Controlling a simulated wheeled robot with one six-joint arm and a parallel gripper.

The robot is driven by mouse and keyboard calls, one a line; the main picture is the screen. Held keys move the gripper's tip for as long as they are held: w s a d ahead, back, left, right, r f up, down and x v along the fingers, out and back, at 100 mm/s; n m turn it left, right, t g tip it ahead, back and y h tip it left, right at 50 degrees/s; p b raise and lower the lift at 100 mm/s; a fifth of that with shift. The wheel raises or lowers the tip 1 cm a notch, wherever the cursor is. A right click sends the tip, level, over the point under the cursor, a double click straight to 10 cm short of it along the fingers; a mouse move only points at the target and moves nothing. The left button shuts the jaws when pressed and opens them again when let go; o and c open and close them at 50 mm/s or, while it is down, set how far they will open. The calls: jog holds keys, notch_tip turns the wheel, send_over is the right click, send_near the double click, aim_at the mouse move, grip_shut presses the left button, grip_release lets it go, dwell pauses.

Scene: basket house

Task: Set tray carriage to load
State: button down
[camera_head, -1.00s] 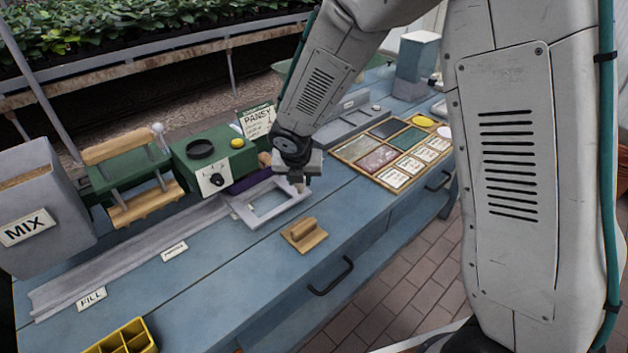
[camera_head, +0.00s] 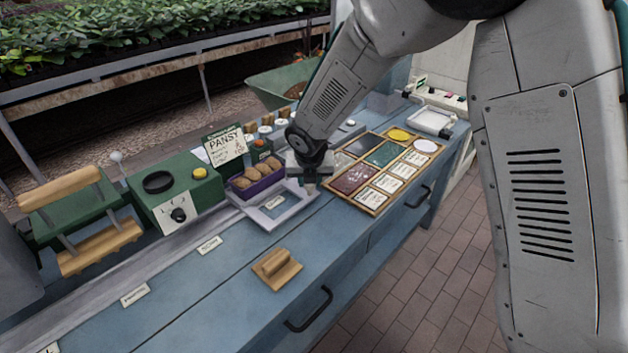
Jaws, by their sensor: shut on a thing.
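The tray carriage (camera_head: 270,220) is a grey open square frame on the grey rail that runs along the bench. My gripper (camera_head: 309,184) is at the carriage's right end, pointing down, shut on a part of it. The held part is hidden by the fingers. White position labels line the front of the rail: one (camera_head: 209,245) is just left of the carriage, another (camera_head: 135,295) farther left. Their writing is too small to read, and I cannot tell which is load.
A green dial box (camera_head: 178,195) and a wooden-handled press (camera_head: 85,220) stand left. A wooden block (camera_head: 277,270) lies in front. A wooden divided tray (camera_head: 340,186) is close on the right.

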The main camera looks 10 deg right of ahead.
jog(key=shift+w+d, duration=0.15)
jog(key=c, duration=1.3)
grip_release()
jog(key=shift+o, duration=1.1)
jog(key=shift+w+d, duration=0.1)
jog(key=shift+d, duration=0.1)
jog(key=shift+a, duration=0.15)
jog(key=shift+a+r, duration=0.1)
jog(key=shift+r, duration=0.2)
jog(key=v, duration=0.7)
